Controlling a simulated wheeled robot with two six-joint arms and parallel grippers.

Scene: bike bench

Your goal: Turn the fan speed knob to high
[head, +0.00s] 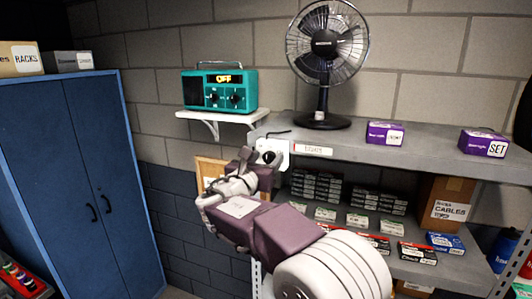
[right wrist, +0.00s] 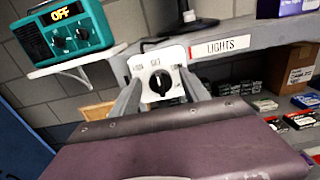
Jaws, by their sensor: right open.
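The fan speed knob (right wrist: 160,83) is a black dial on a white plate (right wrist: 147,63) fixed at the left end of the shelf edge. Its ridge looks roughly upright in the right wrist view; the small labels around it are too blurred to read surely. In the head view the knob (head: 268,157) is partly behind my gripper. My right gripper (head: 256,162) is open in front of the plate. In the right wrist view its two fingers (right wrist: 162,95) stand left and right of the knob, with gaps. The black fan (head: 325,45) stands on the shelf above. My left gripper is out of view.
A teal radio (head: 219,90) reading OFF sits on a small white wall shelf (head: 222,116) at the left. The grey shelf (head: 420,145) holds purple boxes (head: 385,133), with several small boxes below. A blue cabinet (head: 75,180) stands at the far left.

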